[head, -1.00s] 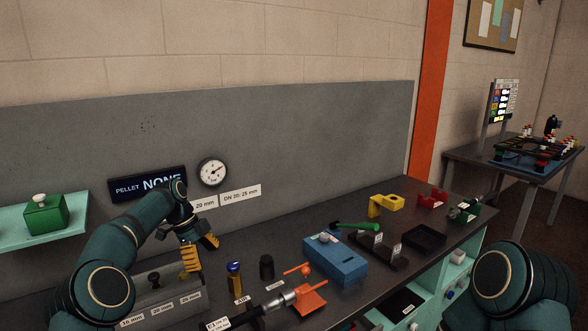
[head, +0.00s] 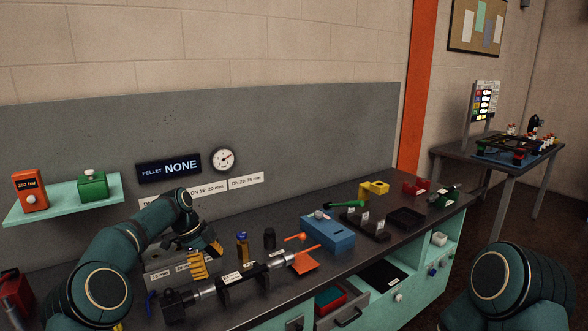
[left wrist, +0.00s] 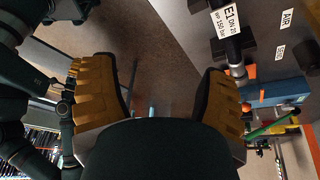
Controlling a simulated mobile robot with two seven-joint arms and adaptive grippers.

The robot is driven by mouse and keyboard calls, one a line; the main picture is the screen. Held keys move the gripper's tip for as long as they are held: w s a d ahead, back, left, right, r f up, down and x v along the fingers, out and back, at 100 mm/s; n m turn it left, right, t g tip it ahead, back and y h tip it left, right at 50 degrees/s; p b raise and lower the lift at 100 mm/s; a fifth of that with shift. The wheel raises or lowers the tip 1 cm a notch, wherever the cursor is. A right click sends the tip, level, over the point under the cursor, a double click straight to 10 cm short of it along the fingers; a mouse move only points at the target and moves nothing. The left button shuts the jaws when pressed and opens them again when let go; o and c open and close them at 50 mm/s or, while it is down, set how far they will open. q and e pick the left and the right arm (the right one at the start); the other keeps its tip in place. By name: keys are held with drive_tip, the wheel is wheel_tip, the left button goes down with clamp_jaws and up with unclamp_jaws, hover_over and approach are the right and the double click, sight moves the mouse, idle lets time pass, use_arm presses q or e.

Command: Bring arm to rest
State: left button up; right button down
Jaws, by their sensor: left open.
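My left gripper (head: 207,261) is at the end of the left arm, over the bench, with its yellow-padded fingers apart. In the left wrist view its fingers (left wrist: 157,100) are wide apart with nothing held between them. It is above the bench beside the grey labelled block (head: 160,271), which the arm partly hides.
The bench (head: 345,235) carries a blue box (head: 328,234), an orange stand (head: 305,263), a black tray (head: 406,217) and a yellow block (head: 374,188). A shelf (head: 60,204) holds orange and green boxes at left. A second table (head: 500,165) stands at far right.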

use_arm(q)
drive_tip(key=s+d+f+n+t, duration=0.1)
drive_tip(key=s+d+f+n, duration=0.45)
drive_tip(key=f, duration=0.45)
drive_tip(key=s+d+f+n, duration=0.4)
drive_tip(key=d+f, duration=0.3)
drive_tip(key=f, duration=0.2)
drive_tip(key=s+f+n, duration=0.2)
drive_tip(key=s+n, duration=0.2)
drive_tip(key=s, duration=0.4)
drive_tip(key=s+f+n+t, duration=0.1)
drive_tip(key=s+n, duration=0.3)
drive_tip(key=s, duration=0.4)
drive_tip(key=s+f+n, duration=0.3)
drive_tip(key=s+n, duration=0.1)
drive_tip(key=s, duration=0.4)
drive_tip(key=shift+s+f+t+y, duration=0.15)
drive_tip(key=shift+f+t+y, duration=0.1)
drive_tip(key=shift+t+y, duration=0.05)
